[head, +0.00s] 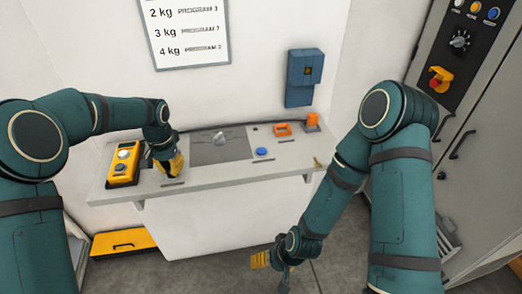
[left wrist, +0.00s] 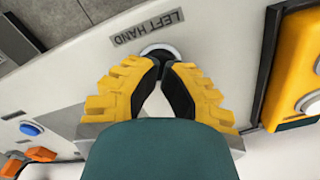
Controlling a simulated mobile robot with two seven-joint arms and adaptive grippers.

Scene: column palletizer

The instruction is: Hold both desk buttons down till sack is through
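The desk (head: 225,172) stands against the white wall. My left gripper (head: 172,172) is low over its left part, fingers pointing down. In the left wrist view the fingertips (left wrist: 161,64) are close together at a round dark button with a pale ring (left wrist: 160,50), beside the label "LEFT HAND" (left wrist: 148,27). The fingers partly cover the button, and whether it is pressed cannot be told. My right gripper (head: 260,260) hangs low in front of the desk, away from its top; its fingers are too small to read. No second hand button is clearly visible, and no sack shows.
A yellow control box (head: 123,165) stands left of my left gripper. A blue button (head: 262,152) and orange items (head: 283,129) are on the desk's right half. A blue wall box (head: 304,77) hangs above. A grey cabinet (head: 470,110) stands at right.

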